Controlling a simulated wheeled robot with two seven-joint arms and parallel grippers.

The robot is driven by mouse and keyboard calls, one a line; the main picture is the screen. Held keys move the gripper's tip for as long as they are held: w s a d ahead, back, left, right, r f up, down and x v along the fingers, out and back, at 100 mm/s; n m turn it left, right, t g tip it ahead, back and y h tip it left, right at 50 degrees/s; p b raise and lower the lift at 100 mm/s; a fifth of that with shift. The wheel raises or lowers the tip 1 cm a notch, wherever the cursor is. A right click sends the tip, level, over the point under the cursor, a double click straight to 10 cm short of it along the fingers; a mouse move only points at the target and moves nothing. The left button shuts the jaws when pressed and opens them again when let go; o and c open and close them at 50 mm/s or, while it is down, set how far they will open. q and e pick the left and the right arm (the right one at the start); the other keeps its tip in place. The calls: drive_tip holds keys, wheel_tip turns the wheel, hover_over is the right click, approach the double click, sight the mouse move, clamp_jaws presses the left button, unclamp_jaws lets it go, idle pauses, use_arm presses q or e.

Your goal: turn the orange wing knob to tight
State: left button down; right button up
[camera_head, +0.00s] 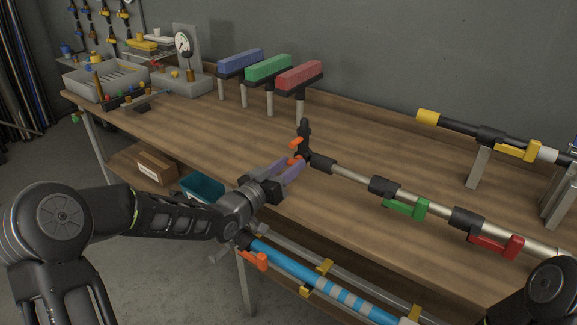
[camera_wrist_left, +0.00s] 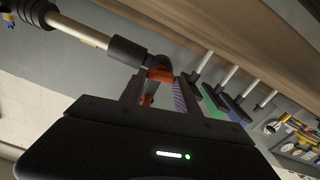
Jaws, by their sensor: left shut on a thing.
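The orange wing knob (camera_head: 296,143) sits on a dark fitting at the left end of a metal pipe (camera_head: 350,174) above the bench. One orange wing shows above my left gripper (camera_head: 297,164), and a bit of orange shows at its fingertips. In the left wrist view the orange knob (camera_wrist_left: 160,74) lies between the two fingers of the left gripper (camera_wrist_left: 158,92), which is shut on it. The fingers hide part of the knob. I cannot read a tight mark. My right gripper is not in view; only part of my right arm shows at the lower right.
The pipe carries a green lever (camera_head: 405,207) and a red lever (camera_head: 497,245). Blue, green and red blocks (camera_head: 268,68) stand on posts behind. A yellow-ended pipe (camera_head: 428,117) is at the back right. A blue hose (camera_head: 290,265) runs below the bench's front edge. The bench middle is clear.

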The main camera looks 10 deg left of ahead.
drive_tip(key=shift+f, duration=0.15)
use_arm(q)
drive_tip(key=shift+f+m+b, duration=0.15)
drive_tip(key=shift+m+b, duration=0.25)
drive_tip(key=shift+b, duration=0.45)
drive_tip(key=m+b, duration=0.2)
drive_tip(key=b, duration=0.1)
drive_tip(key=m+b, duration=0.2)
drive_tip(key=b, duration=0.1)
drive_tip(key=m+b, duration=0.2)
drive_tip(key=b, duration=0.1)
drive_tip(key=shift+s+d+f+b, duration=0.1)
drive_tip(key=shift+d+f+b, duration=0.15)
drive_tip(key=shift+b, duration=0.1)
drive_tip(key=m+b, duration=0.7)
drive_tip(key=b, duration=0.1)
drive_tip(key=m+b, duration=0.2)
drive_tip(key=m, duration=0.1)
drive_tip(key=shift+r+m+b, duration=0.1)
drive_tip(key=shift+m+b, duration=1.05)
drive_tip(key=shift+m, duration=0.75)
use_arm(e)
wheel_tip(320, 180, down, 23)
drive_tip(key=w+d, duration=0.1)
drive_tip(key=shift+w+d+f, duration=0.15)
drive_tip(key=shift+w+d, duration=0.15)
use_arm(q)
drive_tip(key=c, duration=0.9)
unclamp_jaws()
